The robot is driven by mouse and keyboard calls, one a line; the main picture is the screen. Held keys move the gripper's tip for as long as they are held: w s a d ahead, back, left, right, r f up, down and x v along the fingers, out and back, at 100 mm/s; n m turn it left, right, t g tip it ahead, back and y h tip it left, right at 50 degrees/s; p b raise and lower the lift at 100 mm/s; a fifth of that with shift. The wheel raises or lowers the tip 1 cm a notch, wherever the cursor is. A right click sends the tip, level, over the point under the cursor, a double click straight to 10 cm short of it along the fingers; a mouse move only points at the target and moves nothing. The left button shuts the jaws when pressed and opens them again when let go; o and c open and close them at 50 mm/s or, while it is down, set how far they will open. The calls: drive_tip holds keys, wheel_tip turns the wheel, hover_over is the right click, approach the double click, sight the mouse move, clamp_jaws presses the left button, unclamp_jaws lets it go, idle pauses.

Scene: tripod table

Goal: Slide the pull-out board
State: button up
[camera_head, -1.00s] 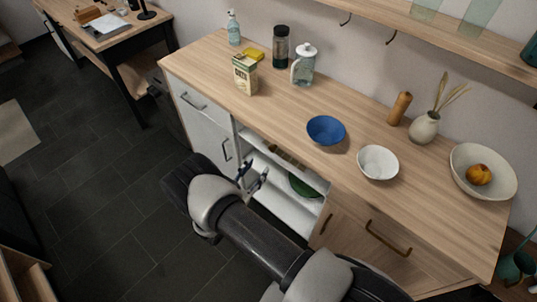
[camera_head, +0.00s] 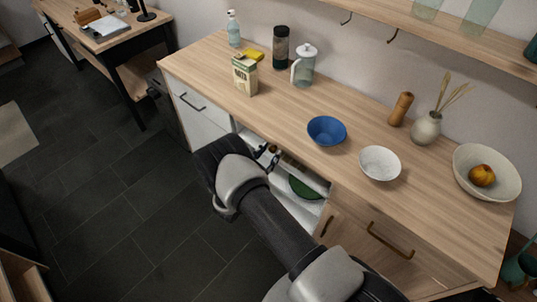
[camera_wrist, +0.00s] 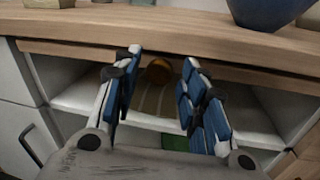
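A thin wooden strip (camera_wrist: 70,52), apparently the front edge of the pull-out board, runs just under the countertop in the wrist view. My gripper (camera_wrist: 161,58) is open and empty, with one blue-padded finger on each side of the knob in the picture. I cannot tell whether the fingers reach the knob's depth. In the head view my gripper (camera_head: 268,156) is at the open niche under the counter's front edge, and my arm hides part of the niche.
The countertop (camera_head: 280,110) overhangs just above my gripper. A blue bowl (camera_head: 326,130) and a white bowl (camera_head: 379,163) stand near its front edge. Inside the niche are a slatted wooden item (camera_wrist: 155,100) and a green bowl (camera_head: 304,188). White drawers (camera_head: 200,112) lie left.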

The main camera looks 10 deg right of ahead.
clamp_jaws()
idle(0.4)
